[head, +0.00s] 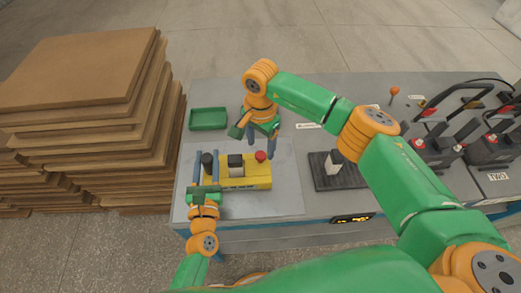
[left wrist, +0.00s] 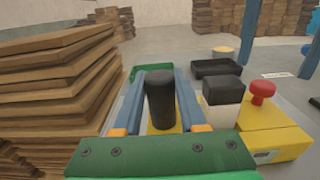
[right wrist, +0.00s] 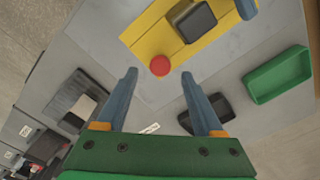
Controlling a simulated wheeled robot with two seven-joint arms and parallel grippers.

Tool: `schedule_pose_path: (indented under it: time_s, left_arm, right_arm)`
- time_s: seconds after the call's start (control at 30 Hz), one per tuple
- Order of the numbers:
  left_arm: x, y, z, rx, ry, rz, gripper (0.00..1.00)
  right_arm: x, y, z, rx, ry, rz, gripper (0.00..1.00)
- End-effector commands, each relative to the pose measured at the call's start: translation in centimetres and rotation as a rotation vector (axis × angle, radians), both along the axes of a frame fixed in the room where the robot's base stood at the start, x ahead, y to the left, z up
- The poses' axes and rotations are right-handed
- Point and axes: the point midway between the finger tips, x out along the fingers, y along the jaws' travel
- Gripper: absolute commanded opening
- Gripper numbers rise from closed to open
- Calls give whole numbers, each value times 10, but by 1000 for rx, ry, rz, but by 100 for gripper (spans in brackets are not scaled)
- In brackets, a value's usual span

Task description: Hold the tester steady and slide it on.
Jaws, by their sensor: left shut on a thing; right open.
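The tester is a yellow box (head: 262,182) on a pale grey mat (head: 285,205). It carries a black upright handle (left wrist: 161,104), a white block with a black top (left wrist: 221,105) and a red button (right wrist: 160,65). My left gripper (head: 207,163) is shut on the black handle at the tester's left end, with a finger on either side. My right gripper (head: 261,152) is open and empty, above the back right part of the tester, near the red button. In the right wrist view its fingers (right wrist: 158,76) are spread with nothing between them.
A green tray (head: 208,119) stands at the back left, and a black tray (right wrist: 210,112) sits nearby. A dark ribbed pad (head: 322,183) to the right bears a white and black block (head: 335,162). Stacked brown boards (head: 80,75) rise at left.

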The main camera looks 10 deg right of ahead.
Motion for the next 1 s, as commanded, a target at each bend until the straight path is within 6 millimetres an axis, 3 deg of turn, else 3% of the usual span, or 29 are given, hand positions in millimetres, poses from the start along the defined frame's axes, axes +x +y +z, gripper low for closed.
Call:
schedule_pose_path:
  time_s: [0.1, 0.2, 0.47, 0.57, 0.73, 1.0]
  left_arm:
    - [0, 0, -1, 0, 3, -1, 0]
    - [0, 0, -1, 0, 3, -1, 0]
    - [0, 0, -1, 0, 3, -1, 0]
    - [0, 0, -1, 0, 3, -1, 0]
    - [0, 0, -1, 0, 3, -1, 0]
    - [0, 0, -1, 0, 3, -1, 0]
  right_arm:
    - [-1, 0, -22, 1, 3, -1, 69]
    - [0, 0, -31, 1, 1, 1, 69]
    - [0, 0, -34, 0, 0, 1, 69]
    - [0, 0, -34, 0, 0, 2, 47]
    - [0, 0, -34, 0, 0, 2, 1]
    - [0, 0, -34, 0, 0, 1, 0]
